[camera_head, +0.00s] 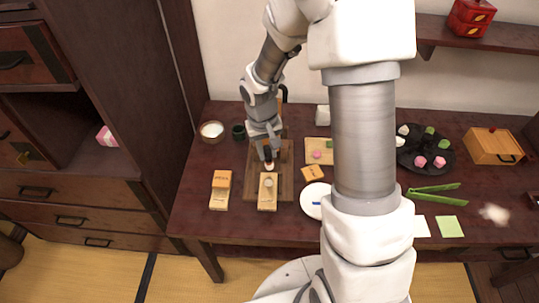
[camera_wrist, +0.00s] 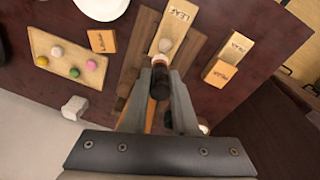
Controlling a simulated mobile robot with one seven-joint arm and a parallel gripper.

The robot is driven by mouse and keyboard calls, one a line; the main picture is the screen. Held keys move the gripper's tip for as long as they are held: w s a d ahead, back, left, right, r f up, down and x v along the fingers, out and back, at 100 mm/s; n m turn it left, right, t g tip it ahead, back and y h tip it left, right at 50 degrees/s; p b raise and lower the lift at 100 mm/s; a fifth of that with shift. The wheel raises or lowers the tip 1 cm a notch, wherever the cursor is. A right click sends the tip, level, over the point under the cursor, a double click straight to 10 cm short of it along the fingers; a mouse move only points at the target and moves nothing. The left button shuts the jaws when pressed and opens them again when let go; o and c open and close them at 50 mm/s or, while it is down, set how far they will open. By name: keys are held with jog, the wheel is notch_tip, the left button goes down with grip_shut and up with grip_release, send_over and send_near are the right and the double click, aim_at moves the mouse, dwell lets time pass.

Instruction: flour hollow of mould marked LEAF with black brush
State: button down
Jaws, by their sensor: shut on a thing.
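The mould marked LEAF (camera_wrist: 178,22) is a pale wooden block on a brown slatted board (camera_wrist: 137,58). Its hollow (camera_wrist: 165,45) holds or shows a pale round patch. The mould also shows in the head view (camera_head: 267,201). My gripper (camera_wrist: 160,88) is shut on a black brush (camera_wrist: 160,80) with a pale band near its end. The brush end is at the near edge of the hollow in the wrist view; I cannot tell whether it touches. In the head view my gripper (camera_head: 266,138) is just behind the mould.
Another mould (camera_head: 219,200) with an orange block on it lies left. A white bowl of white powder (camera_head: 211,131) and dark cup (camera_head: 239,131) stand behind left. A tray of sweets (camera_head: 317,145), loose orange block (camera_head: 313,173) and white plate (camera_head: 309,204) are right.

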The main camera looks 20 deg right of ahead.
aim_at(267, 168)
jog(key=shift+w+a+f, duration=0.1)
jog(key=shift+f, duration=0.4)
jog(key=shift+f+b, duration=2.2)
jog(key=shift+f, duration=0.5)
jog(key=shift+f+b, duration=1.15)
jog(key=shift+b, duration=0.05)
jog(key=shift+d+r, duration=0.1)
jog(key=shift+d, duration=0.1)
jog(key=shift+w+a, duration=0.1)
jog(key=shift+a, duration=0.25)
jog(key=shift+w+d, duration=0.1)
jog(key=shift+d, duration=0.15)
jog(key=shift+s+a+b, duration=0.1)
jog(key=shift+s+b, duration=0.2)
jog(key=shift+s, duration=0.05)
jog(key=shift+w+d, duration=0.1)
jog(key=shift+d, duration=0.1)
jog(key=shift+w+a, duration=0.15)
jog(key=shift+a, duration=0.2)
